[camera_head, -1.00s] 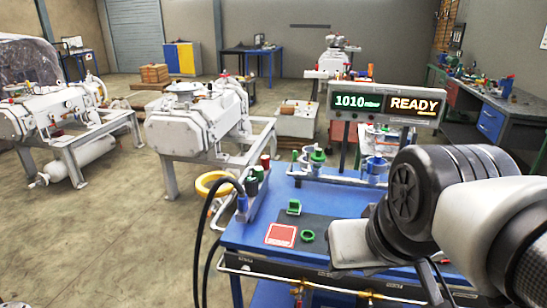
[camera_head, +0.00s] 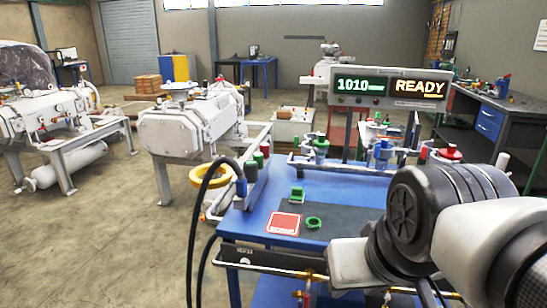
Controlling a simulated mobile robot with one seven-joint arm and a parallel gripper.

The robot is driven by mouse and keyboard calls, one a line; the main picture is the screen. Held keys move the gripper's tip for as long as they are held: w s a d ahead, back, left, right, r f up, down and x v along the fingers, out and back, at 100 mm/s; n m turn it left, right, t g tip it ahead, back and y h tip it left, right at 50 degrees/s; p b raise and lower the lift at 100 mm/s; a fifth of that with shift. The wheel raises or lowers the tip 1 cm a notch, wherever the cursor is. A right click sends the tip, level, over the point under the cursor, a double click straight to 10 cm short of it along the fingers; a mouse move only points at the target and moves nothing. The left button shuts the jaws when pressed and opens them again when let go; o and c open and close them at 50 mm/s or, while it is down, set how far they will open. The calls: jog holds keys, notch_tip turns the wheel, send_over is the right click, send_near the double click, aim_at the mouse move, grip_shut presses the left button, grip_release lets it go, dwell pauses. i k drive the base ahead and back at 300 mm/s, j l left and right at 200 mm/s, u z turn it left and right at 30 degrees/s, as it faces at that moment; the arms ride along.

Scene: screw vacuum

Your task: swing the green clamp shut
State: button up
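Two small green parts lie on the dark mat (camera_head: 345,219) on the blue workbench (camera_head: 262,222). One is an upright green bracket-like piece (camera_head: 297,195), which may be the green clamp. The other is a green ring-like piece (camera_head: 314,223) with a gap I cannot judge at this size. A green-topped fitting (camera_head: 321,144) stands on the rail at the back of the bench. My arm is at the lower right, over the bench's front right. My gripper's fingertips are not visible.
A red square card (camera_head: 284,223) lies left of the ring. A display (camera_head: 389,87) reading 1010 and READY stands behind the bench. A black hose (camera_head: 198,215) arcs at the left edge, near a yellow ring (camera_head: 208,175). Open floor lies to the left.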

aim_at(305, 148)
jog(key=i+j+z, duration=0.15)
jog(key=j, duration=0.2)
jog(key=i+j+z, duration=0.2)
jog(key=j, duration=0.2)
jog(key=i+j+z, duration=0.15)
jog(key=j, duration=0.25)
jog(key=i, duration=0.05)
